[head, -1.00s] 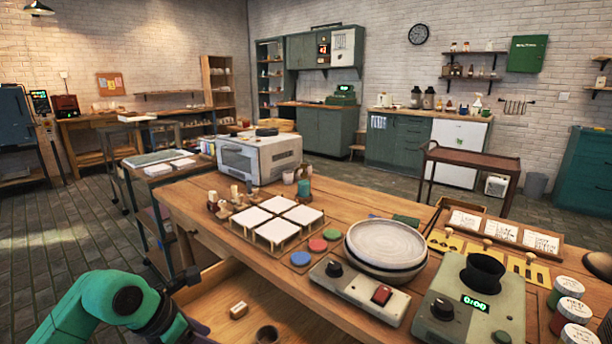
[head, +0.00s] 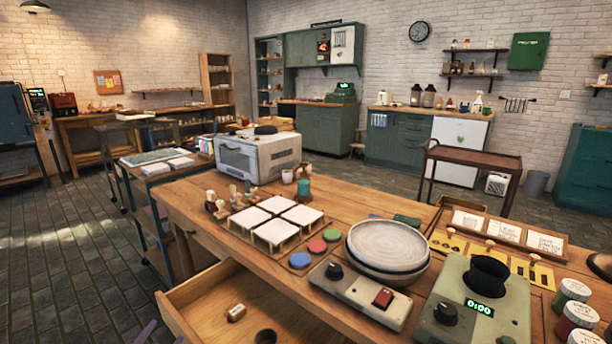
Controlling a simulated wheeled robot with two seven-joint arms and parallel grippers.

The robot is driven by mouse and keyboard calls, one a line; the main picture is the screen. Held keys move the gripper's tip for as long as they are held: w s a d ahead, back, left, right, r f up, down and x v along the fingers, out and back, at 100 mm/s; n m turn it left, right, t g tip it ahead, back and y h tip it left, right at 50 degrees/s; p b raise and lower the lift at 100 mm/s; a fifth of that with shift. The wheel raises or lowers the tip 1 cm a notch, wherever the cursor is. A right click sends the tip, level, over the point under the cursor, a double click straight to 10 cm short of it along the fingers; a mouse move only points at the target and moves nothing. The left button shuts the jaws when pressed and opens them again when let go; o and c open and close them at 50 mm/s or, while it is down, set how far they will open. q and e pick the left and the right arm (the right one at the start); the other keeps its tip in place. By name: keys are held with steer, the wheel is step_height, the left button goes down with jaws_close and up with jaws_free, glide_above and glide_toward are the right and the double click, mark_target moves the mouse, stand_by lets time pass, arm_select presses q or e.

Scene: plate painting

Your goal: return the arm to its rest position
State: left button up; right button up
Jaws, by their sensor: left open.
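The rest of the left arm is below the picture. My right arm and gripper are not in view.
On the workbench (head: 345,200) stand white tiles (head: 249,217), a stacked plate on a wheel (head: 388,245), colour pads (head: 317,246) and a green-lit device (head: 478,306).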

arm_select(q)
steer(key=s+d+f+n+g+h, duration=0.4)
steer(key=s+f+g, duration=0.5)
steer(key=s+f, duration=0.55)
steer(key=s+d+f+g, duration=0.1)
steer(key=s+f+g, duration=0.15)
steer(key=f, duration=1.95)
steer(key=s+a+f, duration=0.3)
steer(key=s+f, duration=1.3)
steer(key=s, duration=0.2)
step_height(320, 180, up, 14)
steer(key=p, duration=1.3)
steer(key=shift+m+y, duration=0.4)
steer(key=shift+d+f+g, duration=0.1)
steer(key=shift+g, duration=0.15)
